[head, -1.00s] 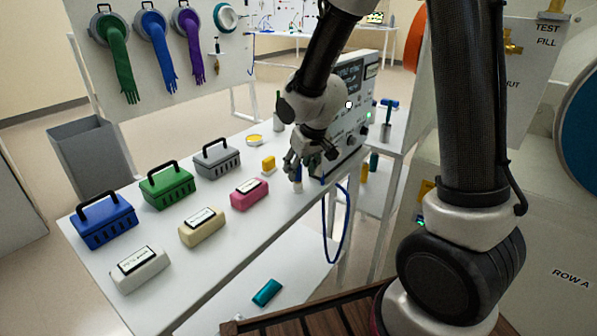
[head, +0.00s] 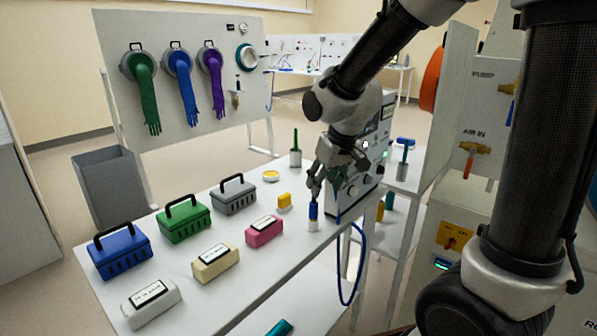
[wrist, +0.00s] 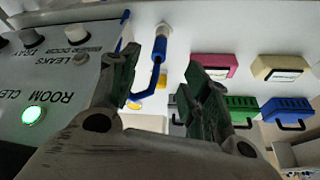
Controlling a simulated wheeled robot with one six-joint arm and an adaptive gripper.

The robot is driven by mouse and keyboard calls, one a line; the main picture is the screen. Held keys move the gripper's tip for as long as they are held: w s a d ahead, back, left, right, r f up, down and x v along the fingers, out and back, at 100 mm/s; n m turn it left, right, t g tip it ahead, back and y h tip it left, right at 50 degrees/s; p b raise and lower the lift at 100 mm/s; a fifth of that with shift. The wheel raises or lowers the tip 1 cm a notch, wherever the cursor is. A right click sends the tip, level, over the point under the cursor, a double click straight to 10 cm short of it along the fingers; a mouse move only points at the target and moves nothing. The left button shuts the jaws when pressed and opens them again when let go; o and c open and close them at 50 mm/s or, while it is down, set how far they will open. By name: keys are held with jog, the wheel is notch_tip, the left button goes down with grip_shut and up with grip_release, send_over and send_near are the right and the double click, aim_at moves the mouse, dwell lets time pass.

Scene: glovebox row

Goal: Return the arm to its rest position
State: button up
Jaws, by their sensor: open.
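My gripper (head: 315,190) is open and empty, pointing down near the front of the table. Just below it a blue handheld probe (head: 313,211) stands upright in a white holder (head: 312,226). In the wrist view the probe (wrist: 158,50) shows beyond the gap between the two dark fingers of my gripper (wrist: 162,62), with its blue cord bending below it. I cannot tell exactly how far the fingertips are above the probe. My arm reaches out from the upper right over the table.
A grey instrument box (head: 372,150) stands close to the right of my gripper. A blue hose (head: 358,265) hangs off the table edge. Blue (head: 122,256), green (head: 184,222) and grey (head: 234,197) toolboxes and labelled blocks (head: 264,232) occupy the left.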

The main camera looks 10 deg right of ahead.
jog(key=s+d+r+m, duration=0.1)
jog(key=s+d+r, duration=0.2)
jog(key=s, duration=0.4)
jog(key=s+d+r+m, duration=0.1)
jog(key=s+d+r, duration=0.2)
jog(key=s+d, duration=0.3)
jog(key=s+d+r+m+h, duration=0.1)
jog(key=s+d+r, duration=0.2)
jog(key=s, duration=0.5)
jog(key=shift+s+d+r, duration=0.15)
jog(key=shift+s+d, duration=0.25)
jog(key=shift+d, duration=0.4)
